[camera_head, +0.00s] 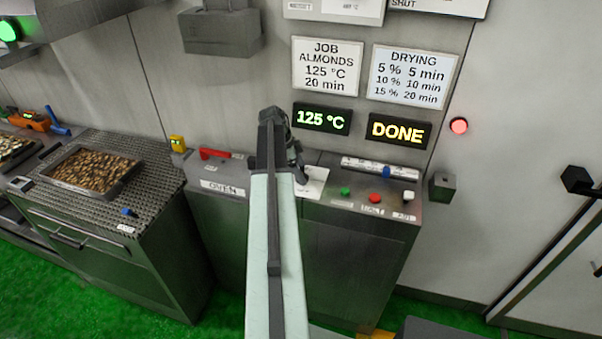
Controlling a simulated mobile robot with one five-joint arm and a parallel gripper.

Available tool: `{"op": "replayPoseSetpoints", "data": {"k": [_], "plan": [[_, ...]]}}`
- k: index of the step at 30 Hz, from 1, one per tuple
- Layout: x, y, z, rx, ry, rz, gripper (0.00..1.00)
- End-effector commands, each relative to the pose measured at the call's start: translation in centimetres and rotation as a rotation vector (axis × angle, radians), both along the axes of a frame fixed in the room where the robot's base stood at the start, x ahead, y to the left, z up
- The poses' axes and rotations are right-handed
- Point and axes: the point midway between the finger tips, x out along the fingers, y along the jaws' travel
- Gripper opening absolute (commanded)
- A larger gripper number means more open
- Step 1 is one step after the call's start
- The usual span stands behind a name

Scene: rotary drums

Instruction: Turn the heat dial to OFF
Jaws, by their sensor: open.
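My arm reaches up the middle of the view. My gripper (299,172) is the dark part at its far end, above the console top, partly hidden by my own arm; its jaws are open and I see nothing held. No dial is clearly readable as the heat dial. A white label plate (316,182) lies beside my gripper, and my arm covers part of that area. The console (364,225) carries a blue knob (387,172) at a white scale strip (403,169). A green display (322,119) reads 125 °C and an amber display (398,130) reads DONE.
Green (345,192), red (375,198) and white (408,195) buttons sit on the console's front. A red handle (214,153) is on the OVEN unit at left. A tray of almonds (95,170) rests on a perforated bench.

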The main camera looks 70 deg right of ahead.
Motion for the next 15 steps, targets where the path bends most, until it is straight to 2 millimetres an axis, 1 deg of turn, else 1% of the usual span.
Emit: {"op": "replayPoseSetpoints", "data": {"k": [1,2,3,5,6,7,15], "plan": [[0.00,0.00,0.04,0.000,0.000,0.000,0.68],[-0.01,0.00,0.05,0.000,0.000,0.000,0.60],[-0.01,0.00,0.05,0.000,0.000,0.000,0.49],[-0.01,0.00,0.05,0.000,0.000,0.000,0.32],[-0.02,-0.01,0.05,0.000,0.000,0.000,0.21],[-0.02,-0.02,0.04,0.000,0.000,0.000,0.14],[-0.09,0.06,0.05,0.000,0.000,0.027,0.14]]}}
